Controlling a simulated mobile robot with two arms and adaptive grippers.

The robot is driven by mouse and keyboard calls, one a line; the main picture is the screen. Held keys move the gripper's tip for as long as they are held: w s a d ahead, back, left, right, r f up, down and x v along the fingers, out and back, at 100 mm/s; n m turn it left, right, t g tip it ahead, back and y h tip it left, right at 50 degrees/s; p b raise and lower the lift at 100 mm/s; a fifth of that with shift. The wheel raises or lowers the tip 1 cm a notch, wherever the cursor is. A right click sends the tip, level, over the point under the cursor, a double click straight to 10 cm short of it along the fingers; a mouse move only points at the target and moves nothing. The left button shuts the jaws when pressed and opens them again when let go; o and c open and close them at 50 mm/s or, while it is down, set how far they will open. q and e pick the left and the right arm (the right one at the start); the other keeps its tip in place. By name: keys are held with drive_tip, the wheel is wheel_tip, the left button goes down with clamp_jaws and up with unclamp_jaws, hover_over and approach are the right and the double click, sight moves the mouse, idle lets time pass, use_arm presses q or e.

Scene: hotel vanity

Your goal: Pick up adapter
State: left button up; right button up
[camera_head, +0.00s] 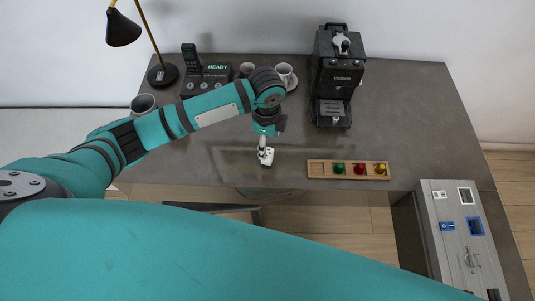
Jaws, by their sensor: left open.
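A small white object with dark marks, which looks like the adapter (267,158), is on the dark vanity top (215,165) near its front edge. My left arm reaches in from the left and bends down over it. My left gripper (264,146) points down just above the adapter, with its fingertips at or very near its top. The gripper is open; its fingers are small here, and I cannot tell whether they touch the adapter. My right gripper is out of view.
A wooden tray (314,169) with green, red and yellow pieces lies to the right. A black coffee machine (338,80), a cup (284,72), a phone (190,57) and a lamp (123,28) stand behind. A grey panel (455,235) is at front right.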

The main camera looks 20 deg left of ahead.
sight(270, 151)
use_arm(q)
wheel_tip(270, 151, down, 3)
drive_tip(key=shift+r, duration=0.1)
drive_tip(key=f, duration=0.4)
drive_tip(key=shift+s+a+f+p, duration=0.1)
drive_tip(key=shift+s+a+p, duration=0.1)
drive_tip(key=shift+s+p, duration=0.15)
drive_tip(key=shift+w+f, duration=0.1)
drive_tip(key=shift+f, duration=0.5)
drive_tip(key=c, duration=1.3)
